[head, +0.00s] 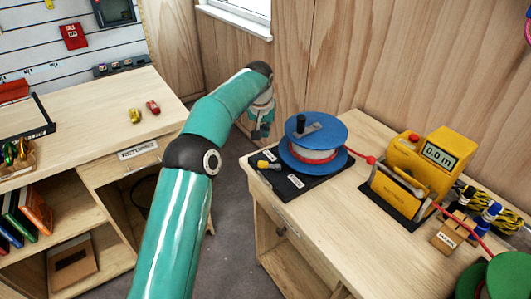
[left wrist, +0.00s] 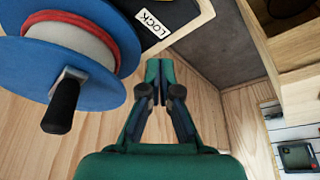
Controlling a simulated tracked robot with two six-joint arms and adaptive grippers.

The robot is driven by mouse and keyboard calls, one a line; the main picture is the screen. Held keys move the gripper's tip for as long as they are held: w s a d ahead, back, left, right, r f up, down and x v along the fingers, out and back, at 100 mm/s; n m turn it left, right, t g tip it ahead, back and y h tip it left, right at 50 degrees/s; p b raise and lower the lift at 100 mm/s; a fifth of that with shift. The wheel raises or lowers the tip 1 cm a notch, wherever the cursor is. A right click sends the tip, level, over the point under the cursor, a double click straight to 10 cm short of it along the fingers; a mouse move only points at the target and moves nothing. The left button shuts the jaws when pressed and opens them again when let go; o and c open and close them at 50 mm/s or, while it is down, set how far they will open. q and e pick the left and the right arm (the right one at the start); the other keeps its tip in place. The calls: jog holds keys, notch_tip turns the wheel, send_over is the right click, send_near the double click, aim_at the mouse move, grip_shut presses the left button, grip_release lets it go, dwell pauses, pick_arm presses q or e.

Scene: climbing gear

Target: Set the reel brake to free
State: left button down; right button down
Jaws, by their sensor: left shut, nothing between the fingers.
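The blue reel (head: 315,142), with red and white line and a black crank handle on top, sits on a black base plate (head: 319,187) at the left end of the right table. A small brake lever with a yellow knob (head: 263,164) lies on the plate's left part, between small white labels too small to read there. In the left wrist view the reel (left wrist: 70,65) fills the left, and one label (left wrist: 153,22) reads LOCK. My left gripper (head: 263,134) is shut and empty, just left of the reel and beyond the lever. Its fingertips (left wrist: 160,68) point toward the plate's edge, apart from it.
A yellow meter (head: 417,172) reading 0.0 m stands right of the reel, with red line running to it. A green reel (head: 505,277) is at bottom right. A wooden desk (head: 90,125) stands left across a floor gap. The wooden wall is close behind my gripper.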

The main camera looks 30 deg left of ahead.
aim_at(266, 154)
pick_arm(q)
jog(key=p+x, duration=0.2)
jog(key=x, duration=0.8)
jog(key=shift+a+f, duration=0.15)
jog(key=shift+s, duration=0.25)
jog(key=shift+s+d, duration=0.4)
jog(key=shift+s, duration=0.3)
jog(key=shift+s+d, duration=0.2)
jog(key=shift+s, duration=0.25)
jog(key=shift+s+d, duration=0.2)
jog(key=shift+s, duration=0.3)
